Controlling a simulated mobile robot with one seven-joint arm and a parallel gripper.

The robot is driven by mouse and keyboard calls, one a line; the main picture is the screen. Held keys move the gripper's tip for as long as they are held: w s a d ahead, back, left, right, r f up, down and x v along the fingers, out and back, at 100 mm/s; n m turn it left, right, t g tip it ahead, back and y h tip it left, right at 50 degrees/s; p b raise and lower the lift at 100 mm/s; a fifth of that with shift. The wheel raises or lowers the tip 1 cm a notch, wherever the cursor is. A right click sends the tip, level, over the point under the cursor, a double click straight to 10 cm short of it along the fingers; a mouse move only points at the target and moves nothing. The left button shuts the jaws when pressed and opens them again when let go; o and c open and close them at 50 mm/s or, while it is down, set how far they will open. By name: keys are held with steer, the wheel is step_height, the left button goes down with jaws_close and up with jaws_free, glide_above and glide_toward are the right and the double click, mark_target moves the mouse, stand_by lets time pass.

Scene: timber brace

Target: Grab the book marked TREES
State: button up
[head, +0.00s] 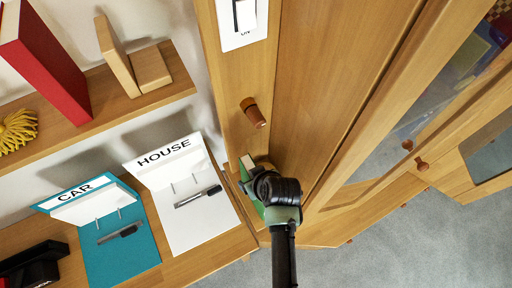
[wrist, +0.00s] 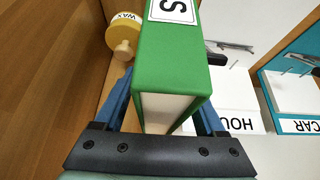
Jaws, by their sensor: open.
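A green book (wrist: 165,70) with pale pages fills the middle of the wrist view. My gripper (wrist: 163,98) is open, with one blue finger on each side of the book's near end. I cannot tell whether the fingers touch the covers. In the head view, my arm hides most of the book at the right end of the lower shelf.
A yellow WAX container (wrist: 124,42) stands close beside the book. The HOUSE stand (head: 205,222) and CAR stand (head: 120,262) are to the left. A wooden peg (head: 253,112) sticks out above, and a wooden cabinet (head: 330,90) borders the right.

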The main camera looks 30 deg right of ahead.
steer(key=shift+f, duration=0.2)
stand_by(0.3)
jaws_close()
